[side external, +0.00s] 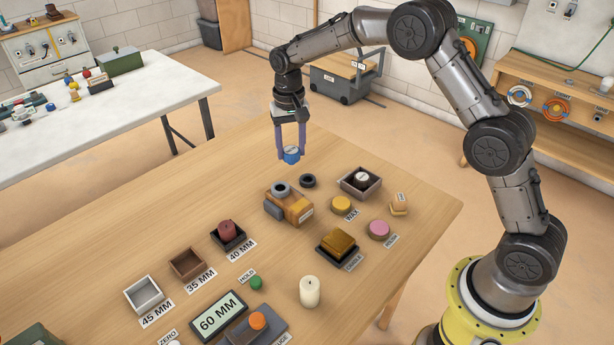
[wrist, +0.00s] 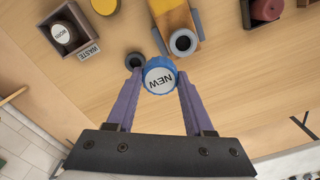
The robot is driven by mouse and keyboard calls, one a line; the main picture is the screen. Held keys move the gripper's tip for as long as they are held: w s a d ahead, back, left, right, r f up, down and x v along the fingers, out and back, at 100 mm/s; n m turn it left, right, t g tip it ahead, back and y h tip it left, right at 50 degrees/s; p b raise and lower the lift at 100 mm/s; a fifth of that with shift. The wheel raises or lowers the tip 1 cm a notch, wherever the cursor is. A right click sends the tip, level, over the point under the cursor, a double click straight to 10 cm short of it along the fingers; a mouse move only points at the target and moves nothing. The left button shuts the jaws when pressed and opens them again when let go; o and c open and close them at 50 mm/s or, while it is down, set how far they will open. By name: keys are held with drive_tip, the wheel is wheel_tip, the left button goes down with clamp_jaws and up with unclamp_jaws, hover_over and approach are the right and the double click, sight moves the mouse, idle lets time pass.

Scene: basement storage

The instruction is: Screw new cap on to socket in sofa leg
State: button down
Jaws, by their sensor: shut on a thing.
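My gripper (side external: 291,142) is shut on a blue cap (side external: 292,155) and holds it above the wooden table. In the wrist view, the cap (wrist: 160,76) has a white top marked NEW and sits between both purple fingertips (wrist: 158,82). An orange-brown wooden block (side external: 294,205), which appears to be the sofa leg, lies below, with a dark round socket (side external: 281,189) on it. The socket also shows in the wrist view (wrist: 183,42), apart from the cap. A loose dark ring (side external: 307,181) lies beside the block. Any thread inside the cap is hidden.
A worn cap sits in the waste tray (side external: 347,188) to the right of the block. Yellow (side external: 342,205) and pink (side external: 379,229) round pads, a brown block (side external: 338,243) and a cream candle-like cylinder (side external: 310,291) stand nearer. The table's far-left stretch is clear.

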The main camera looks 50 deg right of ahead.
drive_tip(key=a, duration=0.1)
drive_tip(key=a+r, duration=0.1)
drive_tip(key=a, duration=0.1)
drive_tip(key=a+r, duration=0.1)
drive_tip(key=shift+s+a, duration=0.2)
drive_tip(key=shift+a, duration=0.05)
drive_tip(key=shift+f, duration=0.1)
drive_tip(key=shift+f, duration=2.8)
drive_tip(key=shift+f, duration=1.35)
drive_tip(key=shift+c, duration=1)
unclamp_jaws()
drive_tip(key=shift+r, duration=0.1)
wheel_tip(320, 180, up, 14)
